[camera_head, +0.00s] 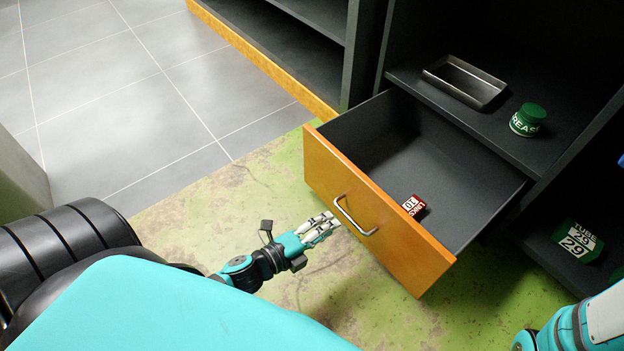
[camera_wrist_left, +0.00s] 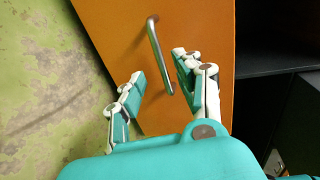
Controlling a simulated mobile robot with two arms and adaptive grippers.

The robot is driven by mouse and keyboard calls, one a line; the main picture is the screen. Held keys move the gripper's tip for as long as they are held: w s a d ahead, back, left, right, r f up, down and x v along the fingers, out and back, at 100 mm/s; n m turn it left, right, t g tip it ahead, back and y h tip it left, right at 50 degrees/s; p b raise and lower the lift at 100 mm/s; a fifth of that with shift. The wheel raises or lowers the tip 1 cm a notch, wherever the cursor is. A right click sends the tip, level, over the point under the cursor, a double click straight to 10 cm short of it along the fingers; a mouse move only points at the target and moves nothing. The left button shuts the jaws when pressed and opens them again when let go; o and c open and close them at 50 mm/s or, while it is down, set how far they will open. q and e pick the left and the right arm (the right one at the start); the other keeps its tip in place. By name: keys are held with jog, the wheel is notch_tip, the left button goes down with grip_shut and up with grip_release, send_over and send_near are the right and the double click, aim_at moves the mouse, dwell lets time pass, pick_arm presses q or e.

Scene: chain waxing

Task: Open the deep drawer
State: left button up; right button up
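The deep drawer (camera_head: 374,216) has an orange front and a dark grey inside, and it stands pulled out of the cabinet. Its metal bar handle (camera_head: 354,217) is on the front; the handle also shows in the left wrist view (camera_wrist_left: 159,55). My left gripper (camera_head: 335,222) is just in front of the handle. In the left wrist view its fingers (camera_wrist_left: 160,85) are spread apart, with the lower end of the handle seen between them; I cannot tell whether they touch it. A small red and white box (camera_head: 413,206) lies inside the drawer. My right gripper is not visible; only part of that arm shows at the lower right.
A metal tray (camera_head: 464,82) and a green grease jar (camera_head: 527,120) stand on the shelf above the drawer. The floor (camera_head: 130,90) left of the drawer is clear.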

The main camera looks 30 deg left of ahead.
pick_arm(q)
jog(key=shift+v, duration=2.3)
